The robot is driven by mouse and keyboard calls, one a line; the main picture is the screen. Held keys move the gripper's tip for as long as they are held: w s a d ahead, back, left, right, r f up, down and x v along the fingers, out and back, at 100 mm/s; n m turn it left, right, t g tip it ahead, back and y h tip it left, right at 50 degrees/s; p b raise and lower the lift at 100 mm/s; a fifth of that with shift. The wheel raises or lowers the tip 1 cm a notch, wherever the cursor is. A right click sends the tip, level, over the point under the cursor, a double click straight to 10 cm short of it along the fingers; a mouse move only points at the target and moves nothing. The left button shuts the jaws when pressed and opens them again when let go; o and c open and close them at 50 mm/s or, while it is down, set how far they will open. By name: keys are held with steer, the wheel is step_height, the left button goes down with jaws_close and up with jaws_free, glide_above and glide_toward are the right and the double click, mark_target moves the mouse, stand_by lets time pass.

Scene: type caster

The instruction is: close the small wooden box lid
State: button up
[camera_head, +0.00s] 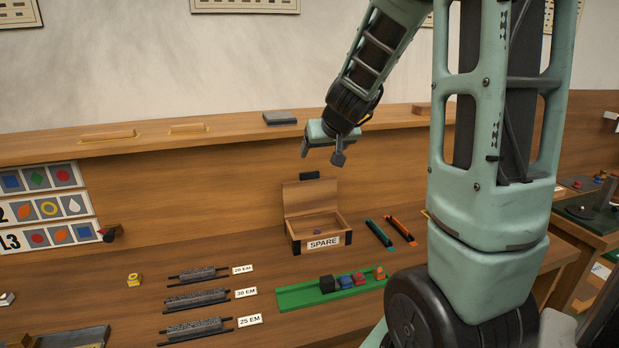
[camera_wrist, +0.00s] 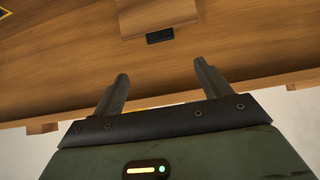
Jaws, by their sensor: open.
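A small purplish piece lies inside the box. My gripper (camera_head: 322,153) is open and empty, above and slightly right of the lid, apart from it. In the wrist view, my gripper's two fingers (camera_wrist: 160,85) are spread with nothing between them. Beyond them a wooden panel with a dark tab (camera_wrist: 160,36) shows, which looks like the lid; the box's inside is hidden there.
A green tray (camera_head: 296,297) with several small coloured pieces lies in front of the box. Green and orange bars (camera_head: 379,233) lie to its right. Labelled dark rods (camera_head: 198,299) lie at front left. A wooden ledge (camera_head: 160,145) runs behind, carrying a grey block (camera_head: 280,118).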

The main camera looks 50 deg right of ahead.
mark_target(310, 173)
steer(key=b+x, duration=0.4)
steer(key=x, duration=1)
steer(key=shift+w+f+b, duration=0.2)
steer(key=shift+b, duration=0.2)
steer(key=shift+c, duration=0.3)
steer(key=c, duration=1.3)
steer(key=shift+f, duration=0.1)
steer(key=shift+c, duration=0.2)
steer(key=shift+a+b, duration=0.1)
steer(key=shift+b, duration=0.45)
